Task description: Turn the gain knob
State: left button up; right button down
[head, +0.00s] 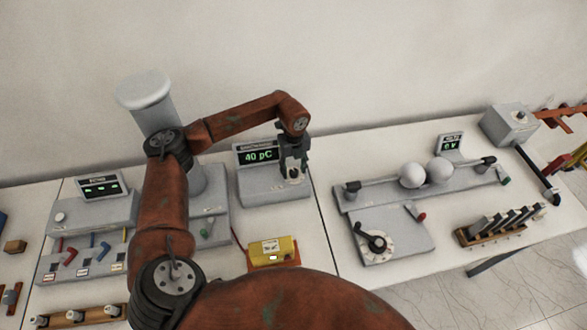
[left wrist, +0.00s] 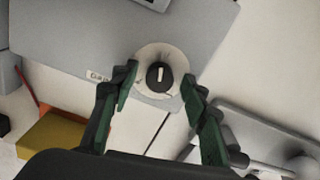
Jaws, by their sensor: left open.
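The gain knob (left wrist: 158,77) is a black knob with a white pointer line on a round pale dial, on a grey instrument box (head: 262,184). A partly hidden "Gain" label (left wrist: 98,76) is beside the dial in the left wrist view. My left gripper (head: 293,170) is over the box's right part, pointing down. In the left wrist view its open fingers (left wrist: 159,80) stand on either side of the knob, with gaps visible on both sides. In the head view the gripper partly hides the knob. The box's display (head: 258,156) reads 40 pC in green.
A yellow device (head: 272,250) sits in front of the box. To the right are two white spheres (head: 412,175) on a grey stand and a panel with a black rotary handle (head: 377,243). A grey column (head: 145,92) stands left, behind my arm.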

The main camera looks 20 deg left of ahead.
pick_arm(q)
grip_shut()
dwell(0.3)
jog(key=m+b, duration=0.2)
jog(key=m, duration=0.2)
jog(key=shift+m, duration=0.4)
jog(key=m+b, duration=0.2)
jog(key=m, duration=0.3)
jog(key=m+b, duration=0.2)
jog(key=m, duration=0.3)
jog(key=shift+m, duration=0.4)
jog(key=m+b, duration=0.1)
jog(key=m, duration=0.3)
jog(key=shift+m, duration=0.4)
jog(key=shift+b, duration=0.3)
